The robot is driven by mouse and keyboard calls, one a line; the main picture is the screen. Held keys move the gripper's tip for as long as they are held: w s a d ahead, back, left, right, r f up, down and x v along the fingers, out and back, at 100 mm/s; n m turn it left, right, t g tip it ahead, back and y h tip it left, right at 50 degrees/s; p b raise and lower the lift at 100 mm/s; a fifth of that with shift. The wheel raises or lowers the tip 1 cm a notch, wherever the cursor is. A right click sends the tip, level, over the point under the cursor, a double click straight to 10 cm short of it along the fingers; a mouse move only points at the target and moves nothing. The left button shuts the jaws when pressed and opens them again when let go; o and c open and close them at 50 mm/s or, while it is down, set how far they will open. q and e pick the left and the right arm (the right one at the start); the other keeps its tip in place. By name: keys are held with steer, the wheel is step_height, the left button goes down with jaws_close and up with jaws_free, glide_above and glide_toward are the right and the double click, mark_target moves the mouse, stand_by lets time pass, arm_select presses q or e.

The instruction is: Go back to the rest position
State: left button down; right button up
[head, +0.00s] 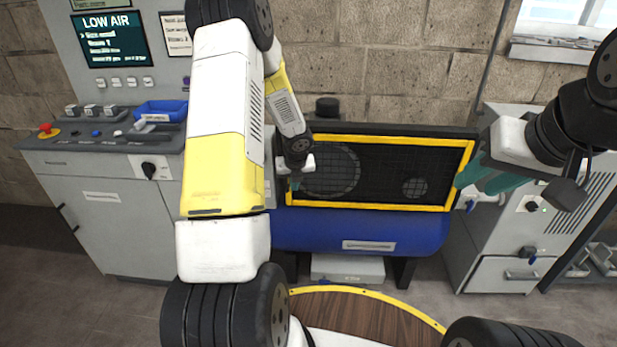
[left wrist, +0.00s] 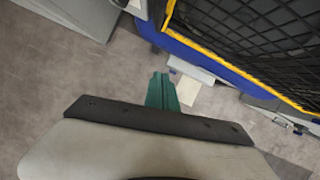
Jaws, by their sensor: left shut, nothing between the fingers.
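My left arm, white and yellow, reaches up and then forward in the head view. Its gripper (head: 294,184) hangs at the left edge of the yellow-framed mesh guard. I cannot tell from these views whether it touches the guard. In the left wrist view, the teal fingers (left wrist: 162,92) are together with nothing between them, above the grey floor. My right gripper (head: 486,179), also teal-fingered, is in front of the guard's right end and the grey cabinet. The view does not show clearly whether its fingers are apart.
A compressor with a mesh guard (head: 390,204) and blue tank (head: 300,228) stands against the block wall. At left is a grey console (head: 112,215) with a red button, a blue tray (head: 165,108) and a "LOW AIR" screen (head: 110,40). A grey cabinet (head: 510,240) stands at right.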

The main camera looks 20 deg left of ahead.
arm_select(q)
steer(key=s+d+r+n, duration=0.1)
steer(key=s+r+n, duration=0.55)
steer(key=r, duration=0.45)
steer(key=s+d+r+n, duration=0.2)
steer(key=s+r+n, duration=0.4)
steer(key=r, duration=0.5)
steer(key=s+d+r+n+t+h, duration=0.1)
steer(key=s+d+r+n, duration=0.3)
steer(key=s+n, duration=0.5)
steer(key=s+d+r+n+t+h, duration=0.1)
steer(key=s+d+r+n+h, duration=0.2)
steer(key=s+d+r+n, duration=0.2)
steer(key=s+n, duration=0.3)
steer(key=n, duration=0.1)
steer(key=shift+s, duration=0.4)
steer(key=shift+r, duration=0.1)
